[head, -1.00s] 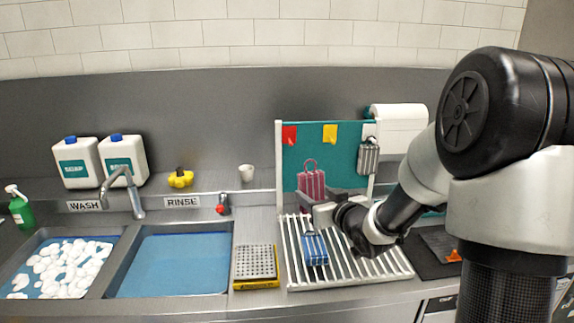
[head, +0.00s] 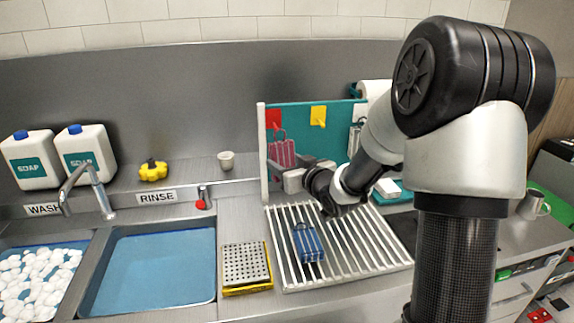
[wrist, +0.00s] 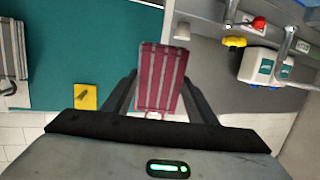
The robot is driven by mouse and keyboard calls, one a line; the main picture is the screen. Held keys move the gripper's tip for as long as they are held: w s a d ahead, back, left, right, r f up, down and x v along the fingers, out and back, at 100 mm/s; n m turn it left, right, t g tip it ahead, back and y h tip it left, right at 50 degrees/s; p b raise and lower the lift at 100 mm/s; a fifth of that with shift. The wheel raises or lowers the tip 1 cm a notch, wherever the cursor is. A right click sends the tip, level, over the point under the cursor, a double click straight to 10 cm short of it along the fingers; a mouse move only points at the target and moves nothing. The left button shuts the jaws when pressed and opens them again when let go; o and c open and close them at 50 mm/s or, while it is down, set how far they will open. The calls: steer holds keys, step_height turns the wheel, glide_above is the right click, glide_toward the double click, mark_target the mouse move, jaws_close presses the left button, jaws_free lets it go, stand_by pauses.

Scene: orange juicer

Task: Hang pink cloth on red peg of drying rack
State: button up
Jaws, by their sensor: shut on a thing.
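The pink cloth (head: 282,153), striped with a loop at its top, hangs upright in front of the teal board of the drying rack in the head view. My gripper (head: 297,176) is shut on its lower part. The wrist view shows the cloth (wrist: 160,78) between the two fingers. The red peg (head: 273,118) is at the board's upper left. The loop's top appears just below or overlapping the peg's lower edge; I cannot tell whether they touch. The red peg is not visible in the wrist view.
A yellow peg (head: 318,116) is to the right, bare. A grey striped cloth (head: 355,136) hangs farther right, partly behind my arm. A blue cloth (head: 308,243) rests on the slatted rack (head: 280,262). The rack's white post (head: 263,155) stands just left of the pink cloth.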

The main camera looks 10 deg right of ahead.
steer(key=w+f, duration=0.1)
steer(key=w, duration=0.7)
stand_by(0.7)
steer(key=shift+w, duration=0.15)
stand_by(0.5)
steer(key=o, duration=1.1)
